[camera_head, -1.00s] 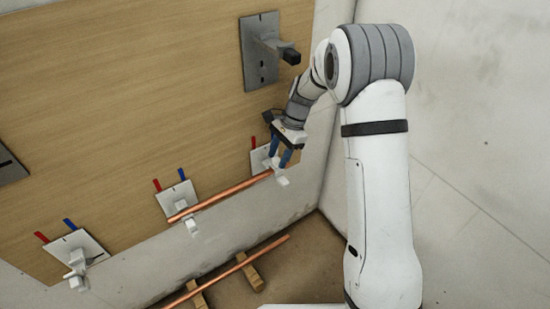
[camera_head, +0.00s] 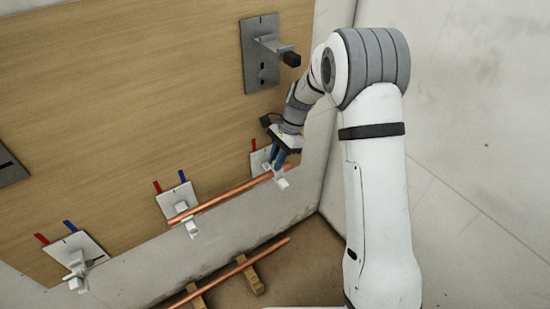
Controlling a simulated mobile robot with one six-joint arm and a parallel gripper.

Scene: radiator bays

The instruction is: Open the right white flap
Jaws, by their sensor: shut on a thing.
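The right white flap (camera_head: 281,183) is a small white piece at the lower front of the right wall bracket (camera_head: 258,160), at the right end of the upper copper pipe (camera_head: 235,192). My gripper (camera_head: 277,164) comes down from above with its blue fingers close together at the flap and its bracket. It appears shut on the white flap; the fingertips are small and the exact contact is hard to see. My gripper hides part of the right bracket's plate.
A middle bracket (camera_head: 178,200) and a left bracket (camera_head: 76,250) carry red and blue handles. A grey plate with a dark-tipped arm (camera_head: 262,55) is above my gripper. A lower copper pipe (camera_head: 240,266) rests on wooden blocks (camera_head: 253,279). The right wall is bare.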

